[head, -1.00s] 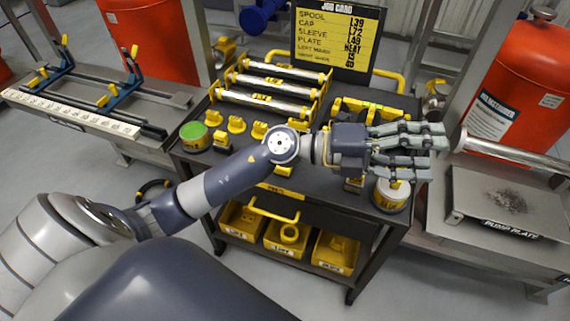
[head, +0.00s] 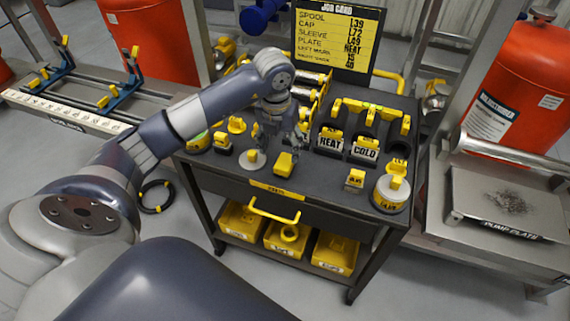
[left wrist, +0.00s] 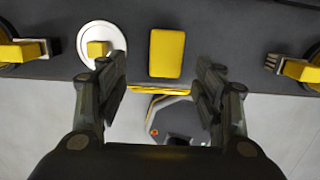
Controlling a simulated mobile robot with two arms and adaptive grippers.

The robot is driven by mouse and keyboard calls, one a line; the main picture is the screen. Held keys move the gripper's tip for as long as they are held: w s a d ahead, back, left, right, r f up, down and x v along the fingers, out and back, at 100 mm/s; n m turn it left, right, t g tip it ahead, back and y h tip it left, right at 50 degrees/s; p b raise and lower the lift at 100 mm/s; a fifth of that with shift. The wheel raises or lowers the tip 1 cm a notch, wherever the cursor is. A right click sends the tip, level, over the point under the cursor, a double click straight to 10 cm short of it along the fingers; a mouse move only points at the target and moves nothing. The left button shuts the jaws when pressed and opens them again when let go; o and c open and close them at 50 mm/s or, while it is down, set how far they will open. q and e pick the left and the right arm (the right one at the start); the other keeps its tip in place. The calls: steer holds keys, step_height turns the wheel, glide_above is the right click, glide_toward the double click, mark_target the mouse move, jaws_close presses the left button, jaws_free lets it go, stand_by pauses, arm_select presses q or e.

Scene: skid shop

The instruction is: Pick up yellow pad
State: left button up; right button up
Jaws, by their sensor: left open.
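The yellow pad (head: 285,164) lies on the dark top of the cart near its front edge. In the left wrist view the yellow pad (left wrist: 167,53) is a plain rounded rectangle, seen between and beyond my fingertips. My left gripper (head: 278,140) hangs over the cart, pointing down, just behind and above the pad in the head view. In the left wrist view my left gripper (left wrist: 162,82) is open, with nothing between its fingers. My right gripper is in no view.
A white disc with a yellow knob (head: 252,161) sits close left of the pad. HEAT (head: 330,142) and COLD (head: 365,150) holders stand to the right, and a round tin (head: 391,194) is at the right corner. A yellow drawer handle (head: 273,211) is below the edge.

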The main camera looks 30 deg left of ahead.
mark_target(285, 161)
arm_select(q)
step_height(285, 161, down, 2)
steer(key=shift+w, duration=0.15)
steer(key=f, duration=0.1)
steer(key=f+p, duration=0.1)
steer(key=f, duration=0.1)
steer(key=w+f, duration=0.1)
steer(key=shift+d+f+p, duration=0.25)
steer(key=shift+f+p, duration=0.05)
steer(key=shift+f, duration=0.1)
steer(key=shift+w+f, duration=0.15)
steer(key=shift+f, duration=0.15)
steer(key=c, duration=1.1)
